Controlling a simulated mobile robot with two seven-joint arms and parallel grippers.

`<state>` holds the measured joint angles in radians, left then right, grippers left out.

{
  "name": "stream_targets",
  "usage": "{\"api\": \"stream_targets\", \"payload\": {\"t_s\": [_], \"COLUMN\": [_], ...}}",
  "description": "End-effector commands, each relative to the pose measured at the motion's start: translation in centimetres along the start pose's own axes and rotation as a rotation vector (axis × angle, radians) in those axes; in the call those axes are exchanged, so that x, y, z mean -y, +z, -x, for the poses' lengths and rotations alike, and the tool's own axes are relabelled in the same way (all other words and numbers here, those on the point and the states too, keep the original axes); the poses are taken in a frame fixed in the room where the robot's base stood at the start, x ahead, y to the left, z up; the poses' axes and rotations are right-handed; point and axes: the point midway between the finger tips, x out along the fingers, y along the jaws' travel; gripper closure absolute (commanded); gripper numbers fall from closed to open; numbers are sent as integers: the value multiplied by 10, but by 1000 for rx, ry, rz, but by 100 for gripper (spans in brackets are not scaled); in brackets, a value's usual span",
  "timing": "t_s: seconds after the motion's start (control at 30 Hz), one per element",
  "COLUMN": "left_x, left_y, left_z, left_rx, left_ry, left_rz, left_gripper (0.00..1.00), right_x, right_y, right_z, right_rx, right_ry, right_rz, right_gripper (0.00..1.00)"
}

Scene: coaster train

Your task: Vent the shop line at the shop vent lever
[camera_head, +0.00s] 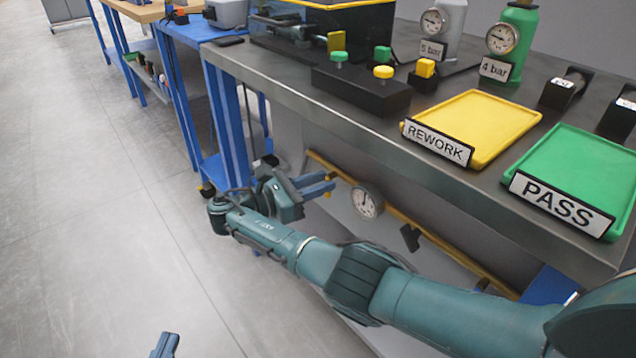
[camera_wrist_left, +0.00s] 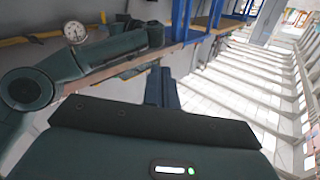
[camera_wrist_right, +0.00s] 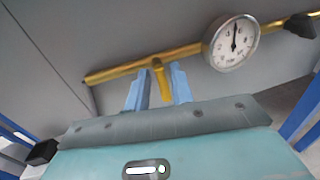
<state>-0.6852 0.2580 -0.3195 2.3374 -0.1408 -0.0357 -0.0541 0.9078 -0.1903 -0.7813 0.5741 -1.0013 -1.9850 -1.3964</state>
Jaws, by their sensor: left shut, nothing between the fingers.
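A yellow lever (camera_wrist_right: 161,82) hangs from the yellow pipe (camera_wrist_right: 120,72) under the workbench; I cannot read a label on it. My right gripper (camera_wrist_right: 158,88) is open, with one finger on each side of the lever; whether either touches it I cannot tell. In the head view the right gripper (camera_head: 325,185) is at the pipe, below the bench edge. A round dial gauge (camera_wrist_right: 232,42) sits on the pipe right of the lever and also shows in the head view (camera_head: 367,201). My left gripper (camera_head: 165,345) is shut and empty, low over the floor; its fingers show in the left wrist view (camera_wrist_left: 161,88).
A black handle (camera_head: 410,237) is further right on the pipe. On the bench above are a yellow REWORK tray (camera_head: 490,118), a green PASS tray (camera_head: 585,165), a black button box (camera_head: 360,92) and two gas bottles. The floor (camera_head: 90,220) on the left is clear.

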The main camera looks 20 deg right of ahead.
Motion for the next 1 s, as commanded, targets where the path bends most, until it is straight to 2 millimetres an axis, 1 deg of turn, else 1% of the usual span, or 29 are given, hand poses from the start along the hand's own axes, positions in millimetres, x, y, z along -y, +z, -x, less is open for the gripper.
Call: {"api": "stream_targets", "payload": {"t_s": [0.03,0.27,0.67,0.87,1.0], "left_x": [0,0,0,1,4], "left_y": [0,-1,-1,0,0], "left_z": [0,2,3,3,2], "left_rx": [-1,1,12,45,81], "left_ry": [0,0,0,-1,-5], "left_rz": [0,3,7,12,27], "left_gripper": [100,100,100,100,100], "right_x": [0,0,0,0,0], "right_y": [0,0,0,1,2], "right_z": [0,0,0,0,0], "right_rx": [0,0,-7,-28,-49], "right_ry": [0,-1,-2,-3,-4], "right_rz": [0,0,-30,-127,-237], "right_gripper": [81,100,100,100,100]}}
